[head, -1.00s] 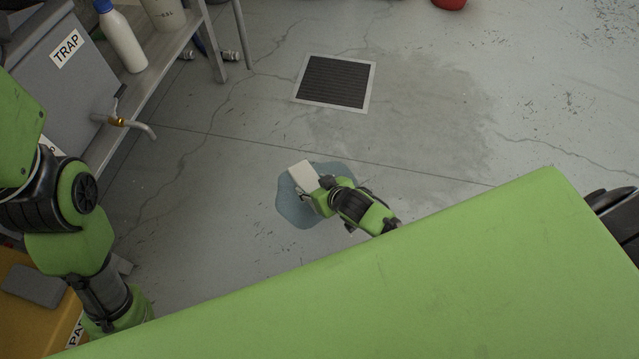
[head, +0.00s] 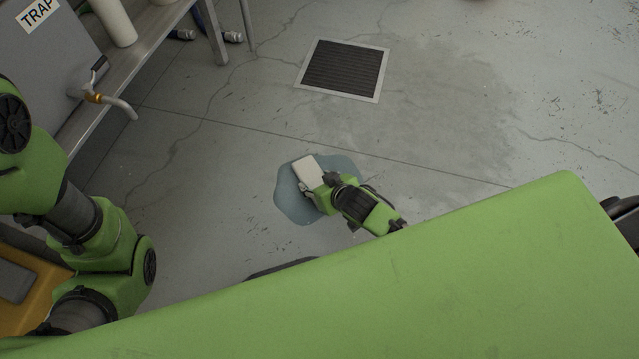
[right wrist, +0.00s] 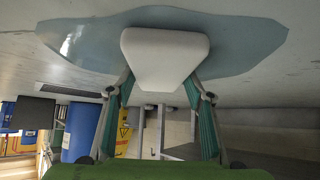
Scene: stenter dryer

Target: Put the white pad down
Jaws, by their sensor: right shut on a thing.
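The white pad (head: 307,170) is a pale block with rounded edges, seen over the blue-grey puddle (head: 291,207) on the floor. My right gripper (head: 318,188) is shut on the pad. In the right wrist view the pad (right wrist: 165,52) sits between the two fingers (right wrist: 160,82), with the puddle (right wrist: 85,42) around and behind it. I cannot tell whether the pad's underside touches the floor. My left arm shows at the left of the head view, but its gripper is out of sight.
A floor drain grate (head: 343,69) lies beyond the puddle. A metal bench (head: 133,52) with a grey box marked TRAP (head: 45,45) and a spout (head: 118,104) stands at the upper left. Cracked concrete floor (head: 450,120) is clear to the right.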

